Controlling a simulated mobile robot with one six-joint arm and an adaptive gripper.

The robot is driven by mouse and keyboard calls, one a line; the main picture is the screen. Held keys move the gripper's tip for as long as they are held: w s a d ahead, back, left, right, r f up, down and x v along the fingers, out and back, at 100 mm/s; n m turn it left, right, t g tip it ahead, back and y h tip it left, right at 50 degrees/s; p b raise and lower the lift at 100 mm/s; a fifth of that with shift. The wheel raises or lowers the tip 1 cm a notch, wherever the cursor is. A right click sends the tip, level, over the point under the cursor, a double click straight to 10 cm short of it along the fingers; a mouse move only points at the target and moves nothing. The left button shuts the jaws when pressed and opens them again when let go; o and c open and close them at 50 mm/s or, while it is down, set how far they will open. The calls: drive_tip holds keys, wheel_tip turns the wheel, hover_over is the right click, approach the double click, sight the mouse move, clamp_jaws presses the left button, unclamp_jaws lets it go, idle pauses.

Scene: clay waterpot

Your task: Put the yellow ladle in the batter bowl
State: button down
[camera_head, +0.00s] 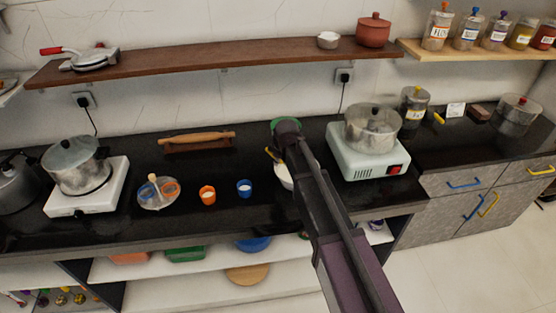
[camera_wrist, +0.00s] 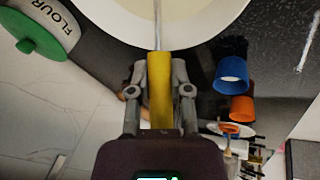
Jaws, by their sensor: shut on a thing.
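The yellow ladle (camera_wrist: 160,76) is between my gripper's fingers, held by its yellow handle. Its thin metal shaft points over the rim of the pale batter bowl (camera_wrist: 215,30) at the top of the wrist view. The ladle's head is out of that view, so I cannot tell how deep it sits. My gripper (camera_wrist: 160,90) is shut on the handle just outside the bowl's rim. In the head view the yellow handle (camera_head: 272,155) shows left of my arm, and the white bowl (camera_head: 284,178) is partly hidden behind my arm.
A flour container with a green lid (camera_wrist: 38,38) stands near the bowl. A blue cup (camera_head: 244,188) and an orange cup (camera_head: 208,195) stand left of the bowl. A white stove with a pot (camera_head: 372,128) is to its right. A rolling pin (camera_head: 197,137) lies behind.

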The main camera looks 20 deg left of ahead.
drive_tip(key=shift+f, duration=0.2)
drive_tip(key=c, duration=0.6)
unclamp_jaws()
drive_tip(key=shift+o, duration=0.2)
drive_tip(key=shift+r, duration=0.2)
drive_tip(key=p+v, duration=1.1)
drive_tip(key=v, duration=0.1)
idle(0.6)
